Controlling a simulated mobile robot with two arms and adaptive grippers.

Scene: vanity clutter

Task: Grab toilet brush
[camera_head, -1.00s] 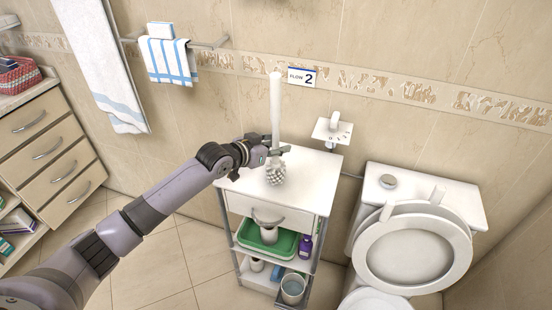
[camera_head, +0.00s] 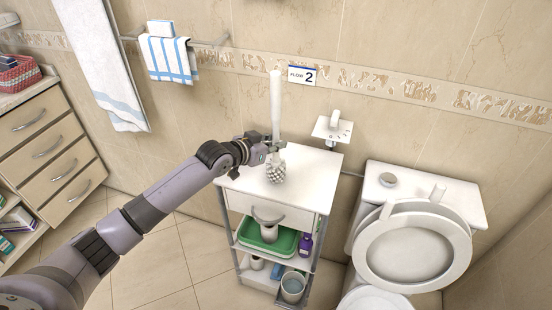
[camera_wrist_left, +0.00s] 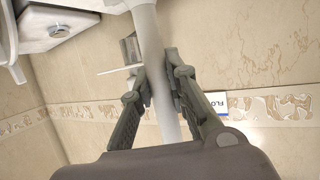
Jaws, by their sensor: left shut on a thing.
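The white toilet brush (camera_head: 275,105) stands upright, handle up, with its bristle head (camera_head: 275,169) at the white top of the small cabinet. My left gripper (camera_head: 273,145) comes in from the left and is shut on the brush handle, just above the bristles. In the left wrist view the handle (camera_wrist_left: 157,75) runs between the two fingers (camera_wrist_left: 160,85), which press on it from both sides. I cannot tell whether the bristles touch the cabinet top. My right gripper is not in view.
The cabinet (camera_head: 313,170) has open shelves below with a green tray (camera_head: 285,241), a purple bottle (camera_head: 305,245) and a bucket (camera_head: 293,286). A toilet (camera_head: 412,245) stands to the right. A wall-mounted holder (camera_head: 332,128) is behind the cabinet. Towels (camera_head: 168,58) hang at the left.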

